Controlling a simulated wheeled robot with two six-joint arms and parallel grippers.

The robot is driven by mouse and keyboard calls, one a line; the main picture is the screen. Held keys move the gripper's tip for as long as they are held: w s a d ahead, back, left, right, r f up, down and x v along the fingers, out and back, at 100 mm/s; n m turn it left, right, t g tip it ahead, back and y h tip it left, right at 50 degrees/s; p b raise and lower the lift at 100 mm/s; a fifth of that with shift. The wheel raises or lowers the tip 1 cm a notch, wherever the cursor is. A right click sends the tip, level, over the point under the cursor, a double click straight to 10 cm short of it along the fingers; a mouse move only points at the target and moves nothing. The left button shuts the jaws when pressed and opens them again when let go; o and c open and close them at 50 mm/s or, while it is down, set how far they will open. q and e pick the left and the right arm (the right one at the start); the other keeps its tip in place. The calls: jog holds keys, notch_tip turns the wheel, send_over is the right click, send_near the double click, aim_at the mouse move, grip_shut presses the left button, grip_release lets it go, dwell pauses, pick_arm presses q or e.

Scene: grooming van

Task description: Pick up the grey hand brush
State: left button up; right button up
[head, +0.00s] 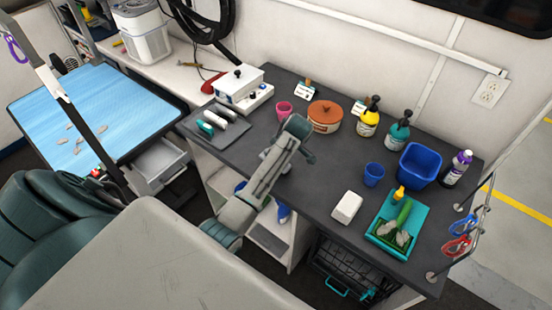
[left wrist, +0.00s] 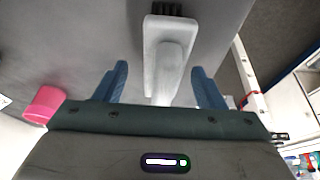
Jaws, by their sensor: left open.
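The grey hand brush (left wrist: 170,35) shows in the left wrist view. It lies on the dark grey counter (head: 335,175), its dark bristles at the top of the picture and its pale handle running down toward my palm. My left gripper (left wrist: 160,68) is open, one blue finger on each side of the handle, with a visible gap on both sides. In the head view my left arm reaches over the counter's front edge. The arm hides the fingertips and I cannot make out the brush there. My right gripper is not in view.
A pink cup (head: 284,108) stands close behind my left arm; it also shows in the left wrist view (left wrist: 44,104). A brown round pot (head: 325,117), bottles, a blue cup (head: 374,174), a white block (head: 347,206) and a teal tray (head: 373,235) stand farther right.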

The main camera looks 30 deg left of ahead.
pick_arm(q)
jog(key=shift+s+a+f, duration=0.2)
jog(key=shift+a+f, duration=0.3)
jog(key=shift+f, duration=0.65)
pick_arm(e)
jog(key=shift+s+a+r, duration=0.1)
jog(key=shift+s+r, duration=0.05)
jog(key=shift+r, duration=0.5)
pick_arm(q)
jog(key=c, duration=1.1)
jog(key=shift+w+r, duration=0.1)
jog(key=shift+r, duration=0.05)
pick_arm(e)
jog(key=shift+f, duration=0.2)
